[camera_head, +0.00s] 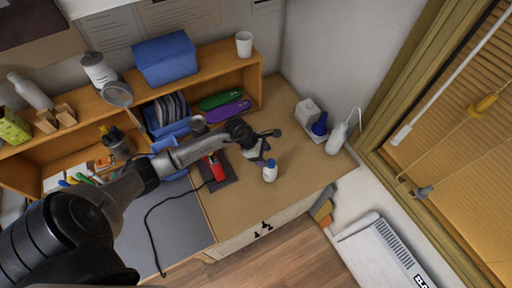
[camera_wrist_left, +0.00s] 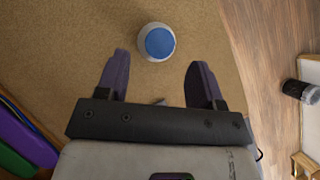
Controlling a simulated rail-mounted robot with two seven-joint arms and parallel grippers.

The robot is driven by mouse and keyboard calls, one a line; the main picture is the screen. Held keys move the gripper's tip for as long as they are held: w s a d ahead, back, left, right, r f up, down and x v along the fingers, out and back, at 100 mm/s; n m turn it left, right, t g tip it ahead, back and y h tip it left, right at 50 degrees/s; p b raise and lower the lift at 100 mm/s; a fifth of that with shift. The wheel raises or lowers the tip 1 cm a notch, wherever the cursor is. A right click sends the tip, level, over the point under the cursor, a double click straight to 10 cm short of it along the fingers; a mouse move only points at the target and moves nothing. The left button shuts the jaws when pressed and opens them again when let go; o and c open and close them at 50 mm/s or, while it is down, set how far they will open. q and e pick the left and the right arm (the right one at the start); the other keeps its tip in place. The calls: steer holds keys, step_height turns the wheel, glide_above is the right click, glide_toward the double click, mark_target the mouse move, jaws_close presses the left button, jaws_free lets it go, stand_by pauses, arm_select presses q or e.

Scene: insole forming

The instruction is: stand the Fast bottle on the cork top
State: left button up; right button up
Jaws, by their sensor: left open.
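A small white bottle with a blue cap (camera_head: 270,171) stands upright on the cork top (camera_head: 290,185), near its front edge. I take it for the Fast bottle, but its label is not readable. In the left wrist view the bottle (camera_wrist_left: 157,41) shows from above, just beyond and between the fingertips. My left gripper (camera_head: 272,147) is open and empty beside the bottle, with a visible gap around it. The fingers (camera_wrist_left: 158,62) do not appear to touch it. My right gripper is in neither view.
A red item (camera_head: 214,168) lies on a dark pad left of the bottle. A white pump bottle (camera_head: 337,140) and a tray with a blue bottle (camera_head: 320,125) stand at the back right. The wooden shelf (camera_head: 235,72) runs behind. Cork between is clear.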

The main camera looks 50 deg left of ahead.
arm_select(q)
steer(key=b+v, duration=0.1)
steer(key=v, duration=0.6)
steer(key=d+r+n+t+h, duration=0.3)
steer(key=d, duration=0.3)
steer(key=d+r+n+t+h, duration=0.3)
steer(key=d, duration=0.4)
step_height(320, 180, up, 5)
steer(key=s+n+t+y, duration=0.1)
steer(key=n+t+y, duration=0.3)
steer(key=n+t, duration=0.7)
steer(key=s+a+f+n+g+y, duration=0.2)
steer(key=s+f+n+g+y, duration=0.25)
steer(key=n, duration=0.65)
steer(key=s+a+f+n+g+y, duration=0.2)
steer(key=s+f+n+g+y, duration=0.15)
steer(key=n+y, duration=0.45)
steer(key=s+d+f+n+g+h, duration=0.2)
steer(key=s+d+f+n+g, duration=0.1)
steer(key=s, duration=0.5)
steer(key=s+d+f+n+g+h, duration=0.3)
steer(key=s+d+n+g, duration=0.1)
steer(key=s, duration=0.4)
steer(key=n+g, duration=0.1)
steer(key=g, duration=0.1)
steer(key=shift+f+g, duration=0.2)
steer(key=shift+g, duration=0.1)
steer(key=shift+h, duration=0.25)
